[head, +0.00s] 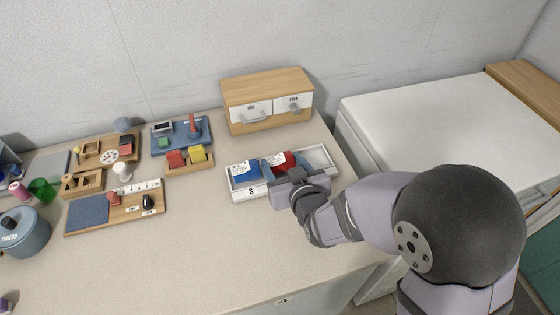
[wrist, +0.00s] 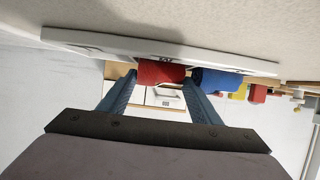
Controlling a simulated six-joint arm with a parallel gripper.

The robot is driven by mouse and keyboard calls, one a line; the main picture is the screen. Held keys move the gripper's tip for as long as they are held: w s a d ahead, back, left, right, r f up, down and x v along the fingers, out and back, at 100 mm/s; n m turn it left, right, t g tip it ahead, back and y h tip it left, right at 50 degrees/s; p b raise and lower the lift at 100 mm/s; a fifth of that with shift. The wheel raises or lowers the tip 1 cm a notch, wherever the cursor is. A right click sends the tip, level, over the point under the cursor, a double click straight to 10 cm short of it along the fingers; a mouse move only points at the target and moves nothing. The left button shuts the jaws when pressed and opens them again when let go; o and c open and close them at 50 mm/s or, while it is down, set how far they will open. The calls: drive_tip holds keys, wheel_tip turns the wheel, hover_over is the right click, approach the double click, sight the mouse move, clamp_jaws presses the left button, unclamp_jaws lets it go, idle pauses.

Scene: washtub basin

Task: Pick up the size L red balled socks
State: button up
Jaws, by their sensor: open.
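The red balled socks (head: 285,161) sit in the middle part of a white divided tray (head: 237,195), with a white tag showing beside them. Their size marking is too small to read. In the wrist view the red socks (wrist: 160,73) appear between the tips of my two blue fingers. My gripper (wrist: 158,78) is open, with a gap around the socks; I cannot tell whether either finger touches them. In the head view my gripper (head: 292,174) is over the tray's front side and hides part of the socks and tray.
Blue balled socks (head: 244,172) lie in the left compartment, behind an "S" label, close beside one finger in the wrist view. The right compartment looks empty. A wooden drawer box (head: 267,87) stands behind the tray. Wooden organisers (head: 190,166) are left. The front counter is clear.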

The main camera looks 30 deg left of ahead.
sight(280, 157)
drive_tip(key=shift+x, duration=1.45)
drive_tip(key=c, duration=0.7)
drive_tip(key=shift+r, duration=0.15)
drive_tip(key=shift+r, duration=4.95)
